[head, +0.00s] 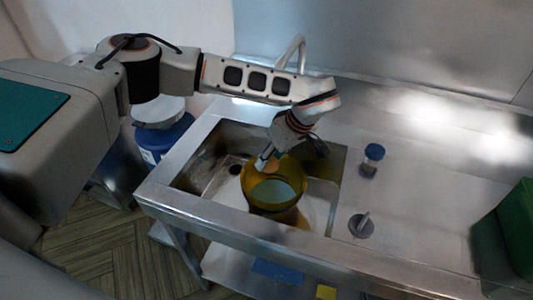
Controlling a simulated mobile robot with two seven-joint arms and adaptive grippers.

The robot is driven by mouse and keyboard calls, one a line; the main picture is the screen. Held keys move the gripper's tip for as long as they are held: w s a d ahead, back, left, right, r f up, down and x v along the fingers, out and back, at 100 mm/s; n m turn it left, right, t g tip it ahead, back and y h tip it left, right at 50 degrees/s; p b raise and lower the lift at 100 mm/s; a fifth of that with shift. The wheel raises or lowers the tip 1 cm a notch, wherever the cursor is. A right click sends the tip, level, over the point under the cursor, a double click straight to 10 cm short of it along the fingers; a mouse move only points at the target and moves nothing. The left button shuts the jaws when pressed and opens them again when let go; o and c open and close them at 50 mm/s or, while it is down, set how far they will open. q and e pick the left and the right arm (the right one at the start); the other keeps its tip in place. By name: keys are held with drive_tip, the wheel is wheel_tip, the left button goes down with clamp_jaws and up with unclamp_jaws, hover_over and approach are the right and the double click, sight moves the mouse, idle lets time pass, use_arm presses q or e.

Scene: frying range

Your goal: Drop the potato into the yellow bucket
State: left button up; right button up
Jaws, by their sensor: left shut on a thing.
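The yellow bucket (262,205) stands upright in the sink basin, its open top facing up and pale inside. My left gripper (268,161) reaches down from the upper right to the bucket's far rim. It is shut on a small tan thing, the potato (272,166), which is mostly hidden by the fingers and shows just at or over the far side of the bucket's opening. I cannot tell whether the potato touches the rim. My right gripper is not in view.
The steel sink (205,178) surrounds the bucket, with a faucet (291,52) behind. A blue-capped jar (372,158) and a small grey lidded thing (361,225) stand on the counter to the right. A green container (518,225) is at the far right; a blue bucket (163,138) is left.

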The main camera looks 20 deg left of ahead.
sight(271, 171)
use_arm(q)
drive_tip(key=shift+f, duration=0.75)
wheel_tip(271, 171, down, 4)
drive_tip(key=b, duration=0.2)
drive_tip(key=shift+r+b, duration=0.1)
drive_tip(key=shift+b, duration=0.2)
drive_tip(key=shift+f, duration=0.25)
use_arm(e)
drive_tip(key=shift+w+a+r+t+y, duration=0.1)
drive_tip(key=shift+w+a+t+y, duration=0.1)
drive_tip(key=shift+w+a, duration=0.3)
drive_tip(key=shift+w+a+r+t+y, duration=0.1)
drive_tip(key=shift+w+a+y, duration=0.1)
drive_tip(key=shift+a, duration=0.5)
use_arm(q)
drive_tip(key=o, duration=1.2)
drive_tip(key=shift+o, duration=0.2)
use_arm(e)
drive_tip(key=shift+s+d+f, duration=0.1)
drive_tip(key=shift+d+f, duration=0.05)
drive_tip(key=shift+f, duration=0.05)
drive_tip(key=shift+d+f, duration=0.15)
use_arm(q)
drive_tip(key=v, duration=1.2)
